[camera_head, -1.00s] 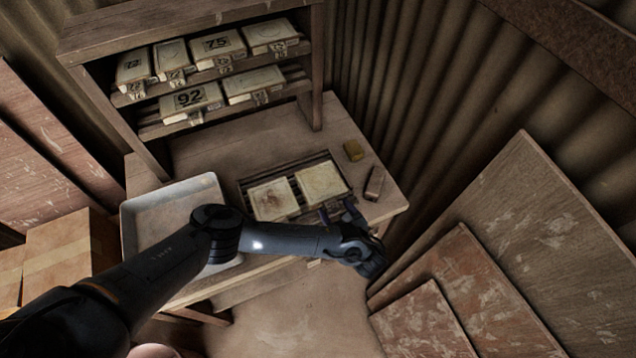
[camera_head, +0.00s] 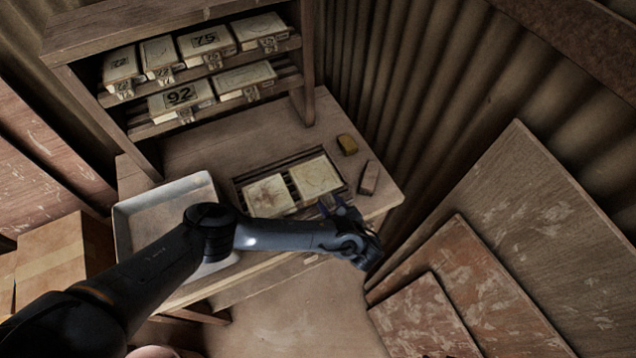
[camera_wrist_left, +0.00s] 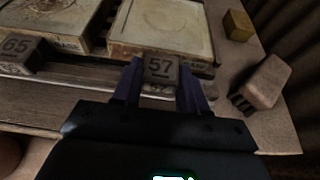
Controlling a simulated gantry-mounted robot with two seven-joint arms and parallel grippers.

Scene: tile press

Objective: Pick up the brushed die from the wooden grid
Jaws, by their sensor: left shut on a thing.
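The wooden grid (camera_head: 291,187), a slatted rack, lies on the workbench and bears two pale tiles, a left one (camera_head: 268,196) and a right one (camera_head: 316,176). My left gripper (camera_head: 332,207) is at the grid's front right edge. In the left wrist view my left gripper (camera_wrist_left: 160,84) is shut on a small dark die (camera_wrist_left: 160,66) marked 57, in front of the right tile. I cannot tell whether this die is clear of the grid. Another die (camera_wrist_left: 22,53), marked 65, sits in front of the left tile. My right gripper is not in view.
A brush (camera_head: 369,177) and a yellow block (camera_head: 347,145) lie right of the grid. A pale tray (camera_head: 130,222) is at the left. A shelf (camera_head: 303,60) with several numbered tiles and dies stands behind. Boards (camera_head: 540,235) lean at the right.

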